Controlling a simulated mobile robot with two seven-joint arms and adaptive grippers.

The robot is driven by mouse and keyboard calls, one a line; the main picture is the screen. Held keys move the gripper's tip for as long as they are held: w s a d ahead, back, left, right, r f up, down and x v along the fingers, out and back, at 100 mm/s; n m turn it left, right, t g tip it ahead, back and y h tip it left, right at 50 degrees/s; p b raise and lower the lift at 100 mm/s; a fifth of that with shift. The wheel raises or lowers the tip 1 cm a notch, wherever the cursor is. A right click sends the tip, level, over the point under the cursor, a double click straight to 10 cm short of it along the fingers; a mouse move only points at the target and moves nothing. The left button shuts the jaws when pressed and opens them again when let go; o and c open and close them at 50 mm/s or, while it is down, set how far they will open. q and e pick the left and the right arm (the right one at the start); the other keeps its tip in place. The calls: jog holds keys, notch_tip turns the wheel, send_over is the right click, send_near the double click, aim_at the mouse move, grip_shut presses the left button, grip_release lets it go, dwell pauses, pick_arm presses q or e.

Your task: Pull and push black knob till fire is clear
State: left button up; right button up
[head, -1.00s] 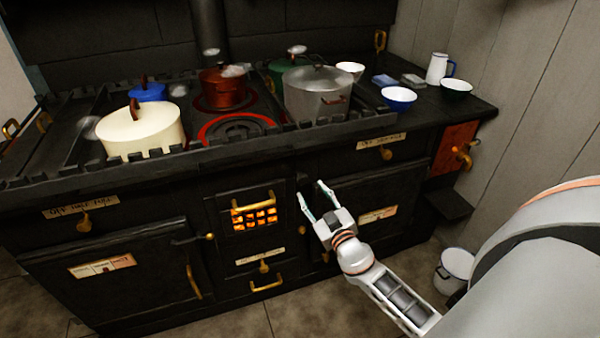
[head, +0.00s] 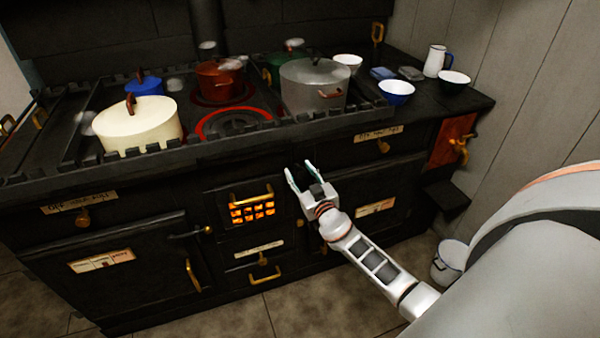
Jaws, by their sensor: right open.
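The black stove (head: 340,160) fills the middle of the view. Its small fire door (head: 252,211) shows glowing orange coals behind a grate, with a brass handle across its top. Below it are a pale label and a small brass-coloured knob (head: 262,258). I cannot make out a clearly black knob; a dark latch (head: 186,235) with a brass tip sits left of the fire door. My right gripper (head: 300,168) is open and empty, in front of the stove front, right of and above the fire door. Its fingers point up toward the stove top edge. My left gripper is out of view.
A cream pot (head: 138,122), a red pot (head: 219,82), a grey pot (head: 313,88) and other pots stand on the stove top with a low rail. Bowls and a white jug (head: 435,62) stand at right. A white bucket (head: 452,262) is on the floor.

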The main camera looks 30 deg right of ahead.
aim_at(301, 176)
grip_shut()
jog(key=shift+s+a+f, duration=0.1)
jog(key=shift+s+a, duration=0.05)
jog(key=shift+s, duration=0.25)
jog(key=s, duration=0.2)
jog(key=s+a+b, duration=0.1)
jog(key=s, duration=0.2)
jog(key=shift+a+f, duration=0.1)
jog(key=shift+s+a, duration=0.1)
jog(key=shift+s, duration=0.3)
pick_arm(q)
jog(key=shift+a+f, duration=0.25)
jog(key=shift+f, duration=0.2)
pick_arm(e)
jog(key=shift+r, duration=0.2)
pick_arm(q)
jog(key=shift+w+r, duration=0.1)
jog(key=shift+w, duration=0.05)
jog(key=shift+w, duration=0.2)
pick_arm(e)
grip_release()
